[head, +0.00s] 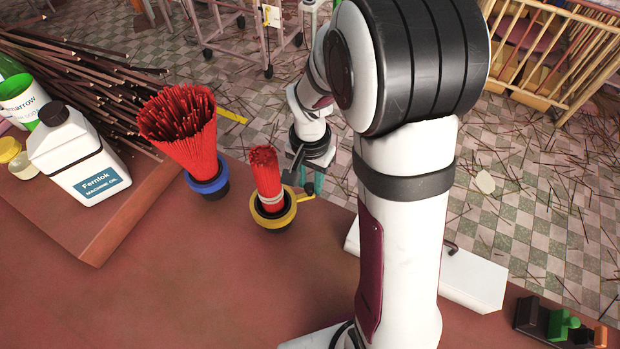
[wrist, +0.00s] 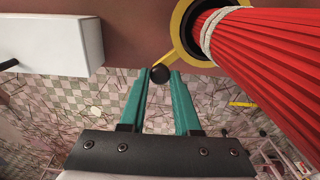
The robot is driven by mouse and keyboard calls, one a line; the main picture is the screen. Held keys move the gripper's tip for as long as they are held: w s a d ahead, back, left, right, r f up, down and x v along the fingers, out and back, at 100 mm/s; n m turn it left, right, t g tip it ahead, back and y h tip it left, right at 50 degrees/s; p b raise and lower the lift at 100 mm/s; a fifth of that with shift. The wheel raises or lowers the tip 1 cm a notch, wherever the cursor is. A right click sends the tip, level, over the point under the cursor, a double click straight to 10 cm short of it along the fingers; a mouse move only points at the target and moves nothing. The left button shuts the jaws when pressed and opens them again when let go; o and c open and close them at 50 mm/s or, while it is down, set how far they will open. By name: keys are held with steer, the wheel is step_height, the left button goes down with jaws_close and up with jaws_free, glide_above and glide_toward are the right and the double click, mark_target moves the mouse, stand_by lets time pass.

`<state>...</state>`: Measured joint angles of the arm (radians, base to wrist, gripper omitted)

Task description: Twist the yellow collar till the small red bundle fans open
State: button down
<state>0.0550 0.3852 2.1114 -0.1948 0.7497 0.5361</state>
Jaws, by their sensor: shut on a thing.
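The small red bundle (head: 267,178) stands upright and narrow, tied with a pale band, inside the yellow collar (head: 272,222) on the table. The collar's yellow arm ends in a dark knob (head: 309,188) on its right side. In the wrist view the red bundle (wrist: 270,60) and yellow collar (wrist: 180,35) are at the upper right. My gripper (wrist: 160,78), with two teal fingers, is shut on the dark knob (wrist: 160,73). In the head view my gripper (head: 312,182) is right of the bundle, its fingertips partly hidden.
A larger fanned red bundle (head: 183,122) in a blue collar (head: 208,183) stands left of the small one. A white oil bottle (head: 80,155) is further left. A white box-like piece (head: 470,275) lies at the table's edge. The front of the table is clear.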

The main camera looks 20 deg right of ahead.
steer(key=shift+w, duration=0.15)
steer(key=w+a+n, duration=0.7)
steer(key=w+n, duration=0.1)
steer(key=n, duration=0.9)
steer(key=shift+a, duration=0.4)
steer(key=shift+n, duration=0.3)
steer(key=c, duration=0.6)
jaws_free()
steer(key=shift+r, duration=0.1)
